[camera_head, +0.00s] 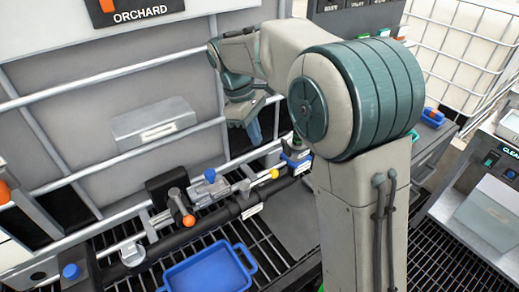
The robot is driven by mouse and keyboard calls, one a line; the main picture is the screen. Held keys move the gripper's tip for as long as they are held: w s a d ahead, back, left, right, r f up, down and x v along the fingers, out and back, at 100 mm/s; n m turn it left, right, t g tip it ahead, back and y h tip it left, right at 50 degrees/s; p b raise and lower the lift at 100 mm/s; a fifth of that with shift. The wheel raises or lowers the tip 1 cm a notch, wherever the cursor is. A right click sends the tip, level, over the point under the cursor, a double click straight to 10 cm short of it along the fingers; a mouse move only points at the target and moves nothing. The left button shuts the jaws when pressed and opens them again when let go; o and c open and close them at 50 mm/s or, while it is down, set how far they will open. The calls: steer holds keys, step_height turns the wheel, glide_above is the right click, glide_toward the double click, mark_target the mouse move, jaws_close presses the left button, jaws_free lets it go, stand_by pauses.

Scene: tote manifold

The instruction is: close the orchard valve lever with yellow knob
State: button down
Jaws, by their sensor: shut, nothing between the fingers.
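The yellow knob (274,173) sits at the right end of a thin metal lever (258,180), which lies roughly along the dark manifold pipe (225,217). The ORCHARD sign (141,15) is on the tote at the upper left. My gripper (256,140) hangs from the arm above and slightly left of the yellow knob, fingers pointing down. It is shut and empty, apart from the knob and lever. My arm's large shoulder and column hide what lies to the right of the knob.
An orange-handled valve (182,207) and a blue-topped fitting (209,176) stand left of the lever. Tote cage bars (130,163) run behind. A blue tray (208,271) lies on the grating in front. A blue device (296,160) is right of the knob.

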mark_target(259, 181)
steer(key=w+x, duration=0.1)
steer(key=x, duration=0.8)
steer(key=shift+s+a+f, duration=0.3)
steer(key=shift+f, duration=0.25)
